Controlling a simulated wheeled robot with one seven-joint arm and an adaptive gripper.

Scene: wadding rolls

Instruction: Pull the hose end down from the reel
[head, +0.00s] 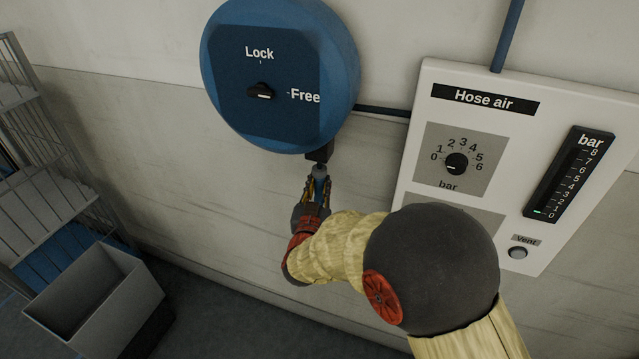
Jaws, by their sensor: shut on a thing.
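The blue hose reel (340,60) is on the wall at the upper middle of the head view. Its dark face has a black knob (261,92) with the marks Lock above and Free to the right; the knob's light bar lies towards Free. The hose end (320,171) hangs just under a black outlet (320,152) at the reel's lower right. My gripper (318,184) is below the outlet, shut on the hose end. My arm hides the wall below and part of the panel.
A white Hose air panel (415,110) on the right carries a bar dial (456,163), a bar gauge (569,175) and a Vent button (518,253). A grey bin (95,300) and wire rack (45,130) stand at left. Wall under the reel is clear.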

